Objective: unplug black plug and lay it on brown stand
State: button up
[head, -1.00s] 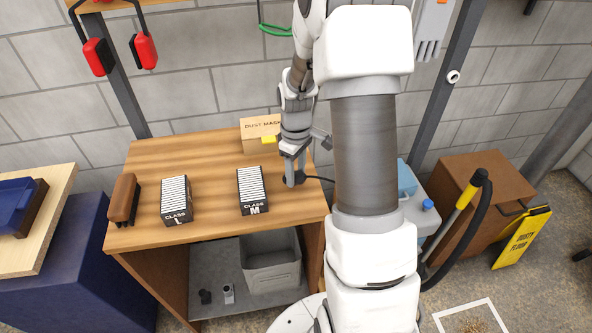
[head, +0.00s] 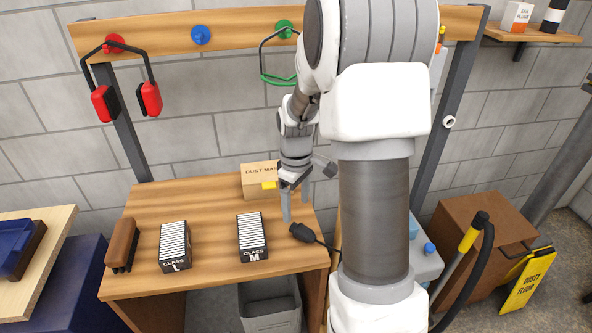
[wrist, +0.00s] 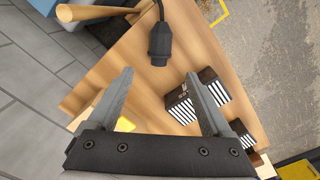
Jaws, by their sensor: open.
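The black plug (head: 301,232) is near the right edge of the wooden table, with its black cord running off to the right. In the wrist view the plug (wrist: 160,45) is ahead of the fingertips, apart from them. My gripper (head: 295,208) is open and empty, above and slightly behind the plug; its two fingers are well apart in the wrist view (wrist: 159,78). A brown stand-like block with a dark base (head: 122,243) is at the table's left end, with nothing visible on it. Whether the plug touches the tabletop is unclear.
Two black racks of white plates, CLASS L (head: 174,247) and CLASS M (head: 252,237), stand on the table (head: 205,201) between brown block and plug. A cardboard dust mask box (head: 257,180) is behind. A grey bin (head: 270,305) stands below. Red ear muffs (head: 105,103) hang at upper left.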

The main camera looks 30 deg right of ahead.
notch_tip(320, 180, up, 12)
jog(key=shift+p, duration=0.35)
jog(key=shift+a, duration=0.1)
dwell(0.4)
jog(key=s+a+r+m+t, duration=0.2)
jog(key=s+a, duration=0.4)
jog(key=s, duration=0.3)
jog(key=s+a+r+m+t, duration=0.3)
jog(key=s+a+r, duration=0.3)
jog(key=s, duration=0.3)
jog(key=shift+s+a+m+t, duration=0.2)
jog(key=shift+s+m+t, duration=0.1)
jog(key=shift+m, duration=0.1)
jog(key=c, duration=0.5)
jog(key=shift+d, duration=0.2)
jog(key=shift+c, duration=0.2)
